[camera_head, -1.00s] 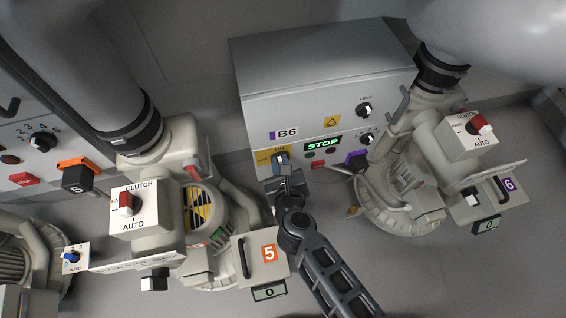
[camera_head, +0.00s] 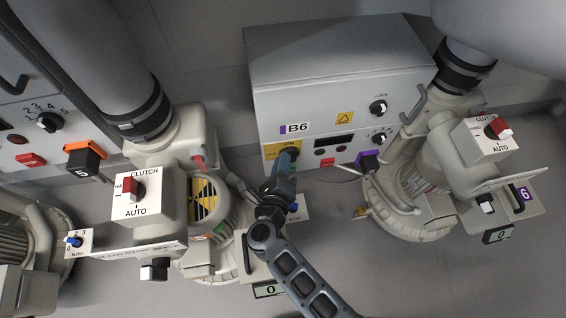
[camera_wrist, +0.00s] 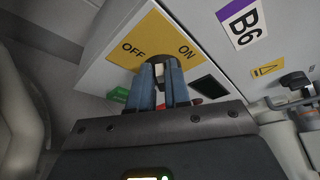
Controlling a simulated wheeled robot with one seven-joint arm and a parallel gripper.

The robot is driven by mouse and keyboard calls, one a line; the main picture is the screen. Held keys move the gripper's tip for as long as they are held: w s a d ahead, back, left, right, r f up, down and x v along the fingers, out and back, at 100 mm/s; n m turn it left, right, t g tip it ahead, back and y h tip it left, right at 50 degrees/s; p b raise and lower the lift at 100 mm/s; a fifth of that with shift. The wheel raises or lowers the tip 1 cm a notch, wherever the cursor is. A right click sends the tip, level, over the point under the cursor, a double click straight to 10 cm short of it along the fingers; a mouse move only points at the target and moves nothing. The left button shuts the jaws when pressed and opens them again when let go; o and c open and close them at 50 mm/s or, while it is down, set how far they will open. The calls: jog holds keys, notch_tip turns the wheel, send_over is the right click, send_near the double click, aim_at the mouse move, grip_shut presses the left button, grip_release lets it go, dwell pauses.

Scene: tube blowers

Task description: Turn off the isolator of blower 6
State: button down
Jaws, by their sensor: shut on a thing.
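The grey control box marked B6 (camera_head: 345,85) stands at the back centre. Its yellow isolator plate (camera_head: 268,152) is at the lower left of the front; in the wrist view the plate (camera_wrist: 155,40) reads OFF on the left and ON on the right. My gripper (camera_head: 287,155) is shut on the isolator knob at this plate. The display (camera_head: 333,142) is dark.
Blower 6 (camera_head: 420,200) stands right of the box, with a red-handled clutch switch (camera_head: 498,129). Another blower (camera_head: 205,215) with a clutch box (camera_head: 137,190) stands close left of my arm. A purple-topped connector (camera_head: 368,160) sits at the box's right. Floor is clear between.

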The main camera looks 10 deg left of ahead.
jog(key=shift+s+f+n, duration=0.1)
jog(key=shift+f+n, duration=0.1)
jog(key=shift+n, duration=0.1)
dwell(0.4)
